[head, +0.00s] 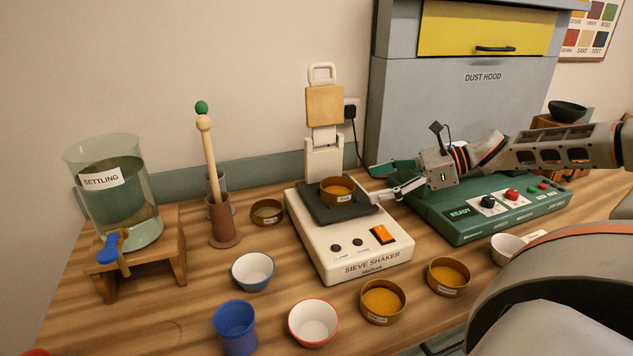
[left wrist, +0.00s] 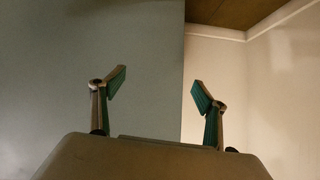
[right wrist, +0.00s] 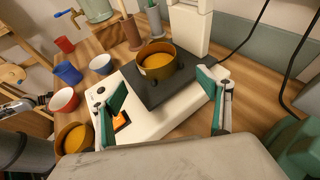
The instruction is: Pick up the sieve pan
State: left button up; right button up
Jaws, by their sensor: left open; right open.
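A small brass sieve pan (head: 338,197) with orange powder and a label sits on the dark plate of the sieve shaker (head: 362,258). In the right wrist view the pan (right wrist: 158,73) shows just beyond my fingertips and roughly between them. My right gripper (head: 376,183) is open and empty, just right of the pan and apart from it; its fingers also show in the right wrist view (right wrist: 163,85). My left gripper (left wrist: 160,82) is open and empty in the left wrist view, facing a grey surface and a pale wall. It does not show in the head view.
Other brass pans (head: 382,301) (head: 447,275) (head: 267,212) stand around the shaker. The shaker's raised clamp arm (head: 324,110) stands behind the pan. A green control box (head: 480,210) lies under my right arm. Bowls, a blue cup (head: 234,328) and the settling tank (head: 112,190) are left.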

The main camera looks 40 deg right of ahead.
aim_at(345, 185)
jog(key=shift+w+a, duration=0.1)
jog(key=shift+w, duration=0.15)
jog(key=shift+x, duration=1)
jog(key=w+a, duration=0.1)
jog(key=a, duration=0.1)
jog(key=w+a+p, duration=0.1)
jog(key=w+a, duration=0.1)
jog(key=shift+w+f, duration=0.1)
jog(key=shift+f, duration=0.1)
jog(key=shift+w+a+f, duration=0.1)
jog(key=shift+w+a, duration=0.05)
jog(key=shift+w, duration=0.05)
jog(key=shift+c, duration=0.4)
